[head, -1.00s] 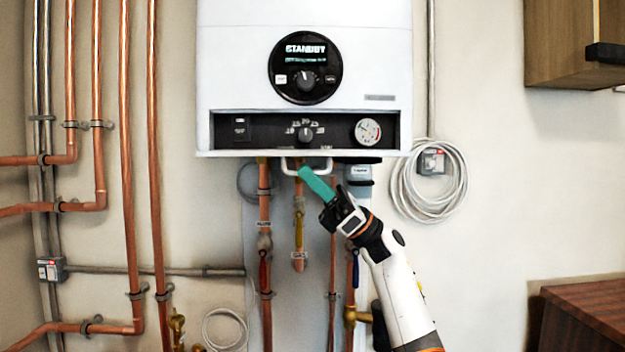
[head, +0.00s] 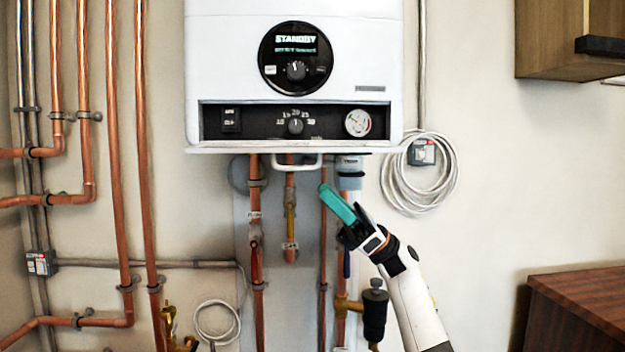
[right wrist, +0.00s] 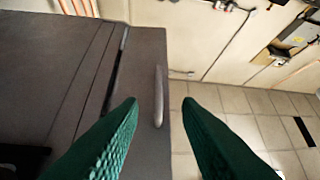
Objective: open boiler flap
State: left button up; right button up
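The white boiler (head: 292,90) hangs on the wall in the head view. Its dark control recess, with a knob and a gauge, is uncovered. The flap (head: 225,150) shows as a thin, roughly level white edge below the recess. Its white handle (head: 298,166) hangs under it. My right gripper (head: 330,196) is below and right of the handle, apart from it. The right wrist view shows its two green fingers spread and empty (right wrist: 160,105), with a grey handle (right wrist: 158,96) on a dark grey panel (right wrist: 142,60) beyond them. My left gripper is not in view.
Copper pipes (head: 257,270) and valves run below the boiler, close to my right arm. A coiled white cable (head: 448,180) hangs at right. A wooden wall cabinet (head: 560,45) and a brown wooden top (head: 590,295) stand further right.

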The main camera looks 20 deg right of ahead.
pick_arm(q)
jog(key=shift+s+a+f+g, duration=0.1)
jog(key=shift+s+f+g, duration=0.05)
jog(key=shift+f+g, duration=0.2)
pick_arm(e)
jog(key=v, duration=0.4)
jog(key=shift+f, duration=0.1)
